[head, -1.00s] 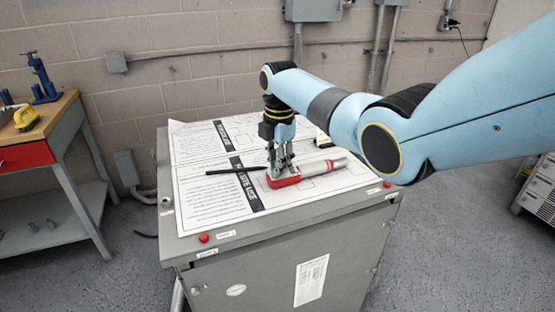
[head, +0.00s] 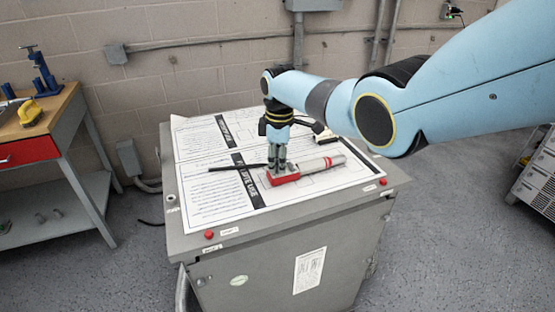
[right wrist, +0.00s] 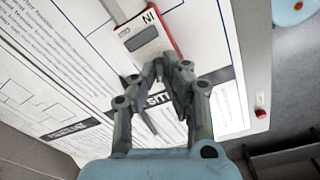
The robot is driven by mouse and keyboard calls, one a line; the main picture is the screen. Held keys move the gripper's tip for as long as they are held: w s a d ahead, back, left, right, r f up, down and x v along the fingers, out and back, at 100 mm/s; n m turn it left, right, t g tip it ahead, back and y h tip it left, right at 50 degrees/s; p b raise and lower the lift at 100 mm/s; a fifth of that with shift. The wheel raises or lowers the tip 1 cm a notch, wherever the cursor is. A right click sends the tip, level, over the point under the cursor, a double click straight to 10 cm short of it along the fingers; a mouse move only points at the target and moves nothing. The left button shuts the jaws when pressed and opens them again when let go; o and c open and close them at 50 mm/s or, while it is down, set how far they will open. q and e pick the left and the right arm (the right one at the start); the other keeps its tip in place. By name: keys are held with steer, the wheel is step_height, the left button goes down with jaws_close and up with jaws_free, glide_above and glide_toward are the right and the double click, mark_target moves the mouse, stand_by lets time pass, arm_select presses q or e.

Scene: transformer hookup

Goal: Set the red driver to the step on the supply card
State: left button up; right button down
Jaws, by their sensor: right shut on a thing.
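The red driver (head: 283,179) lies on the printed sheets on top of the grey cabinet. Its grey cylindrical part with red bands (head: 323,164) points right. My right gripper (head: 279,170) reaches down to the red part from above. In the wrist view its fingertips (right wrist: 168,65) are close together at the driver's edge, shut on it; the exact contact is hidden. I cannot pick out the supply card or read a step. My left gripper is not in view.
Large printed sheets (head: 208,199) cover most of the cabinet top (head: 280,226). A thin black rod (head: 236,168) lies left of the driver. A small dark and pale object (head: 326,137) sits behind it. A workbench (head: 45,125) with a yellow tool (head: 29,112) stands left.

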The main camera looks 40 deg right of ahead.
steer(key=shift+m, duration=0.4)
steer(key=c, duration=1.7)
jaws_free()
steer(key=shift+r, duration=0.1)
steer(key=r, duration=1.2)
steer(key=shift+s, duration=0.3)
steer(key=shift+f, duration=0.1)
